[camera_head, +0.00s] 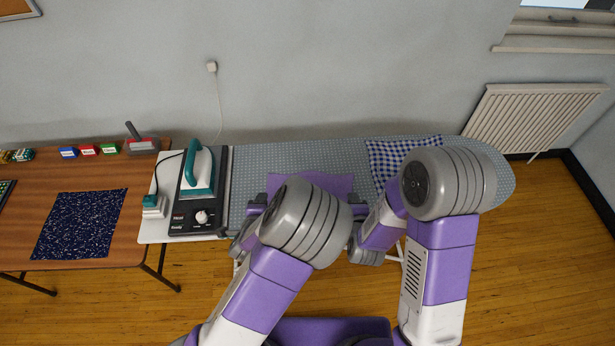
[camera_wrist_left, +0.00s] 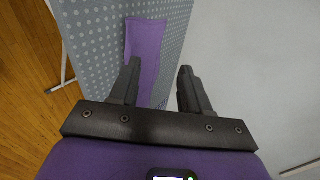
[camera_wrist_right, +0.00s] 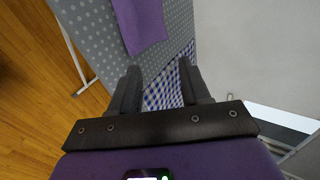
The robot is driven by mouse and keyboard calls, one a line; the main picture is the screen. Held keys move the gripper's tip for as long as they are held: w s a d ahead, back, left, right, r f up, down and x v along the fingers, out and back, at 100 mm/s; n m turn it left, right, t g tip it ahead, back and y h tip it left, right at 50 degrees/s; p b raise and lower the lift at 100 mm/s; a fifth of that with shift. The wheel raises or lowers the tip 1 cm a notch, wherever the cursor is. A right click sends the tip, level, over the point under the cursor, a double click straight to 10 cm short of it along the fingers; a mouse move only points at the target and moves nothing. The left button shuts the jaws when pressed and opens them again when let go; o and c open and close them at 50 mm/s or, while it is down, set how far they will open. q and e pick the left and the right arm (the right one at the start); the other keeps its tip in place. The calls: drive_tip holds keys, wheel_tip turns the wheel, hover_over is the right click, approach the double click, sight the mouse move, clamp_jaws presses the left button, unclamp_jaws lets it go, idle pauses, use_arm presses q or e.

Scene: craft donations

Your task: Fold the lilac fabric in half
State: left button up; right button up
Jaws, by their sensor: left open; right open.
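The lilac fabric (camera_head: 330,184) lies flat on the grey dotted ironing board (camera_head: 270,160), partly hidden behind my arms in the head view. In the left wrist view the fabric (camera_wrist_left: 147,42) runs from ahead of my left gripper (camera_wrist_left: 160,80) to between its fingers. That gripper is open and empty, above the fabric. In the right wrist view the fabric (camera_wrist_right: 140,22) lies ahead of my right gripper (camera_wrist_right: 158,80). That gripper is open and empty, with blue-and-white checked fabric (camera_wrist_right: 163,90) showing between its fingers. Most of both grippers is hidden in the head view.
The checked fabric also shows on the board's right part (camera_head: 385,155). A teal iron (camera_head: 202,170) stands on a dark station at the board's left end. A brown table (camera_head: 150,200) at left holds dark speckled fabric (camera_head: 80,222), small coloured boxes and a stapler-like tool (camera_head: 141,146).

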use_arm(q)
drive_tip(key=s+a+f+n+g, duration=0.3)
drive_tip(key=s+f+n+g, duration=0.3)
drive_tip(key=s+f+n, duration=0.6)
drive_tip(key=s+d+f+n+g+h, duration=0.4)
drive_tip(key=s+d+f+n, duration=0.15)
drive_tip(key=n, duration=0.35)
use_arm(e)
drive_tip(key=s+a+f+n+g+y, duration=0.35)
drive_tip(key=s+f+n+g, duration=0.65)
drive_tip(key=s+f+n, duration=0.65)
use_arm(q)
wheel_tip(320, 180, down, 8)
drive_tip(key=b, duration=0.8)
drive_tip(key=shift+d+b, duration=0.25)
drive_tip(key=shift+b, duration=0.15)
use_arm(e)
wheel_tip(320, 180, down, 9)
drive_tip(key=s+m, duration=0.1)
drive_tip(key=shift+d+y, duration=0.25)
drive_tip(key=shift+y, duration=0.1)
use_arm(q)
drive_tip(key=shift+r, duration=0.1)
clamp_jaws()
use_arm(e)
drive_tip(key=shift+r, duration=0.1)
clamp_jaws()
